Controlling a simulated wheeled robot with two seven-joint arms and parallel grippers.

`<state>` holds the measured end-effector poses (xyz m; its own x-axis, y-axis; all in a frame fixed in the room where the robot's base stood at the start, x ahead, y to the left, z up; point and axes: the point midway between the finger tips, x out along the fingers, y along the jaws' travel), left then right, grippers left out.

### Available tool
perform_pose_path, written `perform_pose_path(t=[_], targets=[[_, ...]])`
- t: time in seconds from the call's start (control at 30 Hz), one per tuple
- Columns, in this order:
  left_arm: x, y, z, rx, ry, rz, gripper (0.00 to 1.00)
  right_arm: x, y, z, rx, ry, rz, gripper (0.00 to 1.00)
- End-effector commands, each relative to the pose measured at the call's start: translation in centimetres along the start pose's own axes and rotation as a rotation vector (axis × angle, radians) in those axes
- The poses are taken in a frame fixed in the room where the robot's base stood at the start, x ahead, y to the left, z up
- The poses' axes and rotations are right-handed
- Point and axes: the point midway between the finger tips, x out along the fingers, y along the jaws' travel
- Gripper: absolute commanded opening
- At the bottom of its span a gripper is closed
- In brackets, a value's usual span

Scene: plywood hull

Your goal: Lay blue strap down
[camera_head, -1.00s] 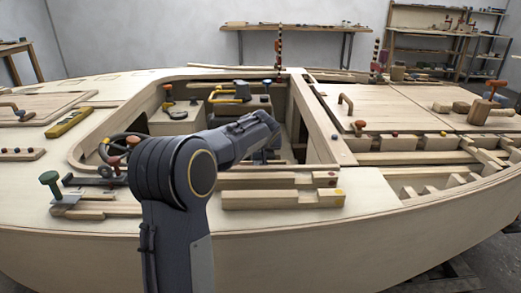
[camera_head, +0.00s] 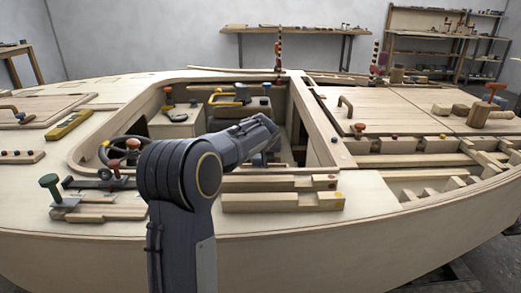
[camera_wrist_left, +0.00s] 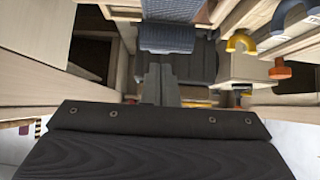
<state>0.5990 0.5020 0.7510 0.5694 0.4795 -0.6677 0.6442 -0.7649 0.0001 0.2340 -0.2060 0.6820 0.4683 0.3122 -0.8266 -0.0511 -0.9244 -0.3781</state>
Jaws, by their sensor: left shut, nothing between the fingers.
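In the left wrist view, a blue woven band (camera_wrist_left: 168,38), which looks like the blue strap, lies over a dark surface just beyond the fingertips. A second stretch of it (camera_wrist_left: 172,9) shows at the top edge. My left gripper (camera_wrist_left: 160,72) is shut and empty, its fingers pointing at the band; I cannot tell whether they touch it. In the head view my left arm reaches over the coaming into the cockpit, and its bent links hide the gripper and most of the strap. My right gripper is in neither view.
A yellow-handled clamp (camera_head: 229,96) and an orange-topped peg (camera_wrist_left: 280,69) are near the cockpit work area. The cockpit coaming (camera_head: 318,130) surrounds my arm. Timber blocks (camera_head: 283,202) and a steering wheel (camera_head: 118,150) are close by.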

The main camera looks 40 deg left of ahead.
Motion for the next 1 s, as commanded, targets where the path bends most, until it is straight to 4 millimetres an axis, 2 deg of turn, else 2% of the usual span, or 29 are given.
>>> perform_pose_path(t=[0.17, 0.37, 0.67, 0.8, 1.0], targets=[[-0.3, 0.0, -0.3, -0.001, 0.001, 0.0, 0.0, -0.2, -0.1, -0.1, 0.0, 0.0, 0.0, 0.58], [-2.5, 0.0, -2.8, -0.002, 0.003, 0.001, 0.0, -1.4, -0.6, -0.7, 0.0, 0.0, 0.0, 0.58], [-9.9, 0.1, -3.6, 0.0, 0.004, 0.005, 0.0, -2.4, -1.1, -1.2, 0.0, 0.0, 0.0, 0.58], [-13.1, 0.1, -2.5, 0.001, 0.002, 0.006, 0.0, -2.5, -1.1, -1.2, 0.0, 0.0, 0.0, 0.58], [-16.9, 0.0, -1.1, 0.001, 0.001, 0.004, 0.0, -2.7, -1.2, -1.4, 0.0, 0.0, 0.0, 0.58]])
